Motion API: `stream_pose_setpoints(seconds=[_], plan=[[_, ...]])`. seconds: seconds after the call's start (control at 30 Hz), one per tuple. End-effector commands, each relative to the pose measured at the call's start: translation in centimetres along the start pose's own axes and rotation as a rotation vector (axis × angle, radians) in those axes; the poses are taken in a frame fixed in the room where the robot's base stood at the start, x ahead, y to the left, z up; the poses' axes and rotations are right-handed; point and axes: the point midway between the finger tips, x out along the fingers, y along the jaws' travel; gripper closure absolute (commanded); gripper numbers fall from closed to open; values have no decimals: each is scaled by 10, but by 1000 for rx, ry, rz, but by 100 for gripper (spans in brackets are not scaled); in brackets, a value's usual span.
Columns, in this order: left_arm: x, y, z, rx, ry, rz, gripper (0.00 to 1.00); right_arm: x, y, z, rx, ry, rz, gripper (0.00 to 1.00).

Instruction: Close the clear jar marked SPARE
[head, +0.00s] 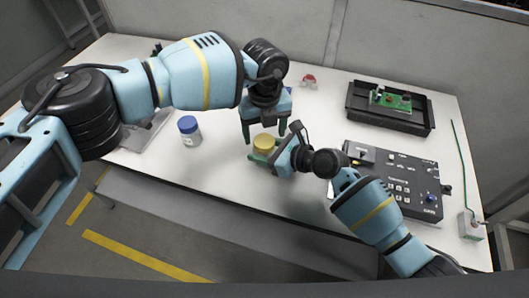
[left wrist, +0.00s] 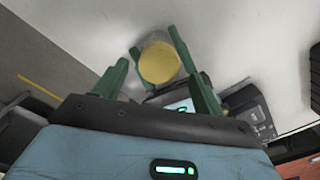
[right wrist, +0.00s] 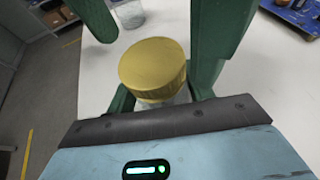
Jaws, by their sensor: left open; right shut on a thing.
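My right gripper (head: 262,158) is shut on the jar body from the right, below the lid. My left gripper (head: 264,128) is open just above, pointing down with its fingers either side of the lid. No SPARE marking is readable; most of the jar body is hidden.
A clear jar with a blue lid (head: 189,131) stands to the left. A dark tray (head: 408,121) with a green circuit board (head: 391,100) is at the back right. A grey control panel (head: 402,180) lies right of my right gripper. A small red object (head: 309,79) lies behind.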

Motion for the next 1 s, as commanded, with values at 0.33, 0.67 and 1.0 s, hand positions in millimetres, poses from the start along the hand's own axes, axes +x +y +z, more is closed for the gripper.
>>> stream_pose_setpoints(seconds=[0.33,0.67,1.0], plan=[[-24,1,0,-1,0,2,30,0,-1,-1,1,1,-2,100],[-29,-1,-1,-76,2,-1,34,-1,-1,-1,0,1,-2,100],[-52,-1,-1,-459,2,0,34,-1,-1,-1,0,1,-3,100]])
